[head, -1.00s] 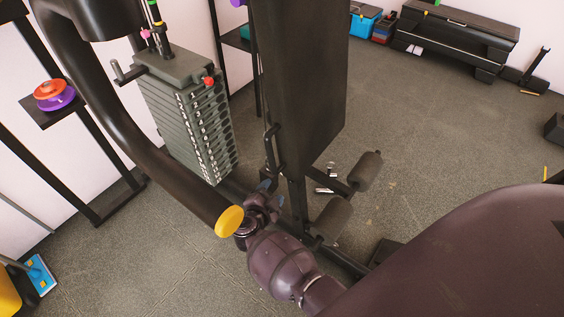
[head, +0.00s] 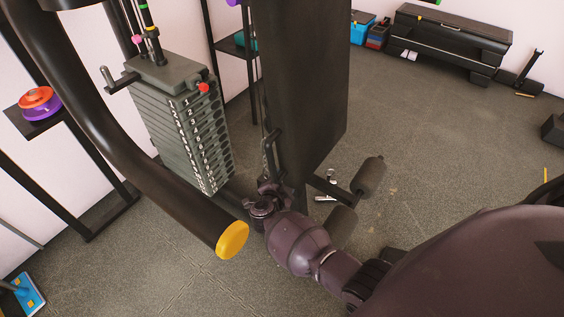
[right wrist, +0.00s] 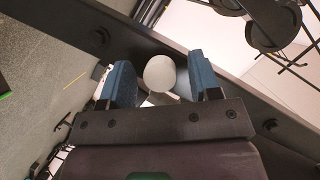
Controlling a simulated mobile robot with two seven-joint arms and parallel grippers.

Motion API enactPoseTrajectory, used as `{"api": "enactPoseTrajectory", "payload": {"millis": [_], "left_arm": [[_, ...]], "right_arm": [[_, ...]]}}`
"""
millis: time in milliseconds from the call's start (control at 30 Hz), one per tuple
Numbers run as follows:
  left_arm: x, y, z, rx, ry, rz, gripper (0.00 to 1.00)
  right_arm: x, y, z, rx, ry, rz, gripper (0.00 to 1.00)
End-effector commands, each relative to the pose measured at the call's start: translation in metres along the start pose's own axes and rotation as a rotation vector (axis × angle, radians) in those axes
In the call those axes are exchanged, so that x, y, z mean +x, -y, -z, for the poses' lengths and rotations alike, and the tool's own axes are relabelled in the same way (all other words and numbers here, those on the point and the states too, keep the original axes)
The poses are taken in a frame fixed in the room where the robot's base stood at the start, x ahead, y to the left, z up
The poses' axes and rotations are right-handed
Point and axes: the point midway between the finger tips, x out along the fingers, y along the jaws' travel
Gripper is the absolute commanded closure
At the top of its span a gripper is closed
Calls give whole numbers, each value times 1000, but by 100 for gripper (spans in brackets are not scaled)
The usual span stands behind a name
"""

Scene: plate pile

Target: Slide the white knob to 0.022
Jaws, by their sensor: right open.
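The white knob (right wrist: 160,73) shows in the right wrist view as a pale rounded end. My right gripper (right wrist: 161,77) is open, with one blue finger on each side of the knob. There is a visible gap on both sides, and I cannot tell how deep the knob sits between the fingers. In the head view my right gripper (head: 268,187) is low beside the dark upright of the weight machine (head: 305,90). The knob is hidden there. My left gripper is not in view.
A thick black bar with a yellow end cap (head: 232,239) is just left of my right gripper. The weight stack (head: 185,125) stands behind it. Padded rollers (head: 368,174) are to the right. A dark bench (head: 450,40) is at the back, with open floor before it.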

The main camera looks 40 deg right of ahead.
Motion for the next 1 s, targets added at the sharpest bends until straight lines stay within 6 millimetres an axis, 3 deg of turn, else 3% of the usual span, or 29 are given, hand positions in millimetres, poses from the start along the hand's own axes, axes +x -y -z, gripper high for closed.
{"api": "enactPoseTrajectory", "payload": {"millis": [233, 600, 800, 1000], "left_arm": [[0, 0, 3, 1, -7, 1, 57], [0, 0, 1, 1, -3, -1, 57], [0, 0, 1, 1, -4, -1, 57], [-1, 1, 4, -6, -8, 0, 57]], "right_arm": [[0, 1, 0, 0, 0, 1, 43], [0, 0, 0, 0, 0, 0, 100], [-2, 1, -1, 1, 0, 0, 100], [-20, 2, -8, 2, 1, -1, 100]]}}
